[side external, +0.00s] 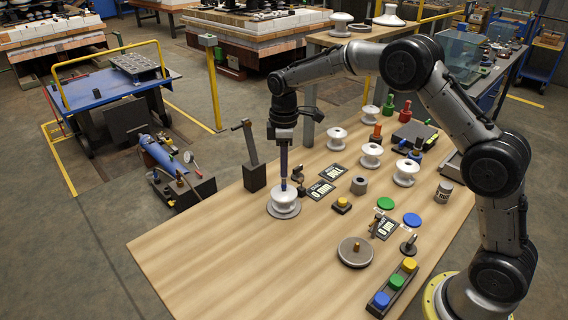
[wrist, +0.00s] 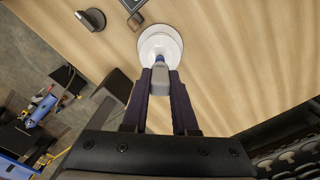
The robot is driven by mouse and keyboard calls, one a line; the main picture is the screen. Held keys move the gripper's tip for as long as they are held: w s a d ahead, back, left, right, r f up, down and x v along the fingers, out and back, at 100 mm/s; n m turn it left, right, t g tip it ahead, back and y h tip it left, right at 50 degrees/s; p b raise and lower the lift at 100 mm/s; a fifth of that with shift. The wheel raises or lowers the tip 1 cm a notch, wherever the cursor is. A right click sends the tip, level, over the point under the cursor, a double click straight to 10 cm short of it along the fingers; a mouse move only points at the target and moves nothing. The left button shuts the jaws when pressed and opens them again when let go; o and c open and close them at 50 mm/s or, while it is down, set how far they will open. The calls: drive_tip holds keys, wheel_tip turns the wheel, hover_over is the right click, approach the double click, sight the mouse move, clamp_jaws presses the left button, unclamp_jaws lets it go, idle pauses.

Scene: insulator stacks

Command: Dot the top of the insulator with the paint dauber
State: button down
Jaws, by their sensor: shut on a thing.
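A white insulator (side external: 285,203) stands upright on a pale disc near the table's left edge. It also shows in the wrist view (wrist: 163,41) as white rounds just beyond my fingertips. My gripper (side external: 284,174) points straight down over it, and its two dark fingers show in the wrist view (wrist: 160,90). They are shut on the paint dauber (wrist: 159,77), a grey body with a blue part toward the insulator. In the side view the dauber's small tip (side external: 284,186) is at the insulator's top; I cannot tell whether it touches. The fingers hide part of the dauber.
Several other white insulators, one here (side external: 371,155), stand to the right at the back. The front left of the wooden table (side external: 215,255) is clear.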

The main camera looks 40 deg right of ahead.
drive_tip(key=shift+f, duration=0.6)
idle(1.2)
drive_tip(key=shift+r, duration=3.55)
